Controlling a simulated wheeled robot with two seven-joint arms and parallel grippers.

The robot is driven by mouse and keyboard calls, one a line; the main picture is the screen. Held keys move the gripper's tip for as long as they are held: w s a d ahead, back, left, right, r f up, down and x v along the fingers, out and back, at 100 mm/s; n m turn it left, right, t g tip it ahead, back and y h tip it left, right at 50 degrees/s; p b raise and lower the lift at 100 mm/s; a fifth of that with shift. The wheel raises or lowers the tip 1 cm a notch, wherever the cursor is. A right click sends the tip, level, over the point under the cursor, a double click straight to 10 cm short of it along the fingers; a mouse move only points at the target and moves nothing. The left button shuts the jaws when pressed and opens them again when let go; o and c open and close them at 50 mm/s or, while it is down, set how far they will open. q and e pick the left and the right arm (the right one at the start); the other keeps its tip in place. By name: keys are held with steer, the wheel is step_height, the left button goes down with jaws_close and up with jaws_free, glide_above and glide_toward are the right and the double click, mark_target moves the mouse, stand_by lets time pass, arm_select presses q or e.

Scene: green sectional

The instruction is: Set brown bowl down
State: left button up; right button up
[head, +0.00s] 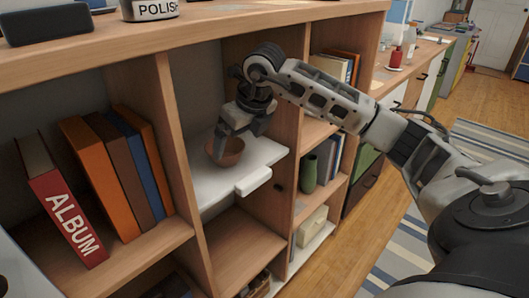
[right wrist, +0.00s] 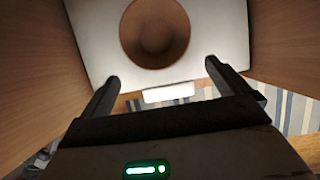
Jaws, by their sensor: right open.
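The brown bowl (head: 229,154) sits upright on a white shelf board (head: 226,187) inside the middle compartment of the wooden shelf unit. In the right wrist view the bowl (right wrist: 156,34) rests on the white board (right wrist: 94,38), ahead of the fingertips. My right gripper (head: 232,143) is over the bowl in the head view, its fingers partly in front of it. In the right wrist view its two fingers (right wrist: 162,68) are spread apart with nothing between them, apart from the bowl. My left gripper is in neither view.
Wooden uprights (head: 181,130) bound the compartment on both sides. Books, including a red album (head: 66,212), stand in the left compartment. A green vase (head: 309,173) and more books stand on the right. Wooden floor lies to the right.

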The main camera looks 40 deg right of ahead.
steer(key=s+b, duration=0.1)
steer(key=s, duration=0.7)
steer(key=shift+d, duration=0.25)
